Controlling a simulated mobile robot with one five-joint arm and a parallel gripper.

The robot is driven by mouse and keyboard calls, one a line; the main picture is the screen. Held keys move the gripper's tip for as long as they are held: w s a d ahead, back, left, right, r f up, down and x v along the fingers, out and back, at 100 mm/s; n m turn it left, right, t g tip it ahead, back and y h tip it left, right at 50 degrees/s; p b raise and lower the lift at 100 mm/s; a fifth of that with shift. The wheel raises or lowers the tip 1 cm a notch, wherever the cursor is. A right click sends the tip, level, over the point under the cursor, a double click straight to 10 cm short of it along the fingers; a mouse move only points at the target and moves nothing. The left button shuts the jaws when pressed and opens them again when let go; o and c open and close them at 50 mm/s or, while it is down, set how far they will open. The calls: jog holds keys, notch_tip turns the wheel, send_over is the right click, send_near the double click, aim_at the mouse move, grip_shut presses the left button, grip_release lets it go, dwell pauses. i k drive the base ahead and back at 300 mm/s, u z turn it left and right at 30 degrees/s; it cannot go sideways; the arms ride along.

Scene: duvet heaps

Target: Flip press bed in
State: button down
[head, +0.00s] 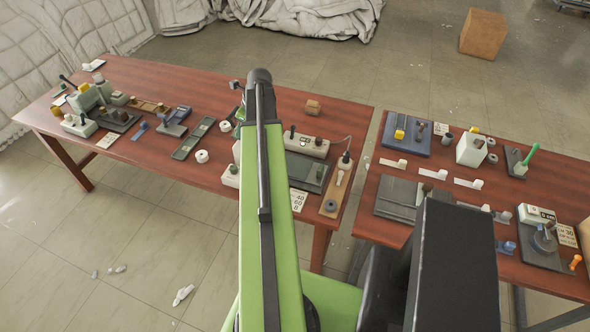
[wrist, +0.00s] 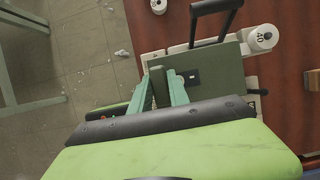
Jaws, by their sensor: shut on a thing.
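In the wrist view my gripper (wrist: 163,80) has its two teal fingers close together around a dark green piece (wrist: 160,88), which looks like part of the press. The piece is partly hidden by the fingers. A grey-green flat plate (wrist: 225,68), perhaps the press bed, lies just right of the fingers, with a small black mark on it. A black handle (wrist: 213,10) rises beyond the plate. In the head view my green arm hides the gripper and most of this device. I cannot tell how far the bed is tilted.
The left red table (head: 215,93) carries several devices and white rolls. A gap separates it from the right table (head: 465,160), also crowded. White duvets (head: 318,15) lie beyond on the floor.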

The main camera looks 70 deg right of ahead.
aim_at(293, 165)
jog(key=u, duration=0.1)
jog(key=k, duration=0.6)
jog(key=u, duration=0.4)
jog(key=k, duration=2)
jog(key=z, duration=0.65)
jog(key=i, duration=1.65)
jog(key=z, duration=0.05)
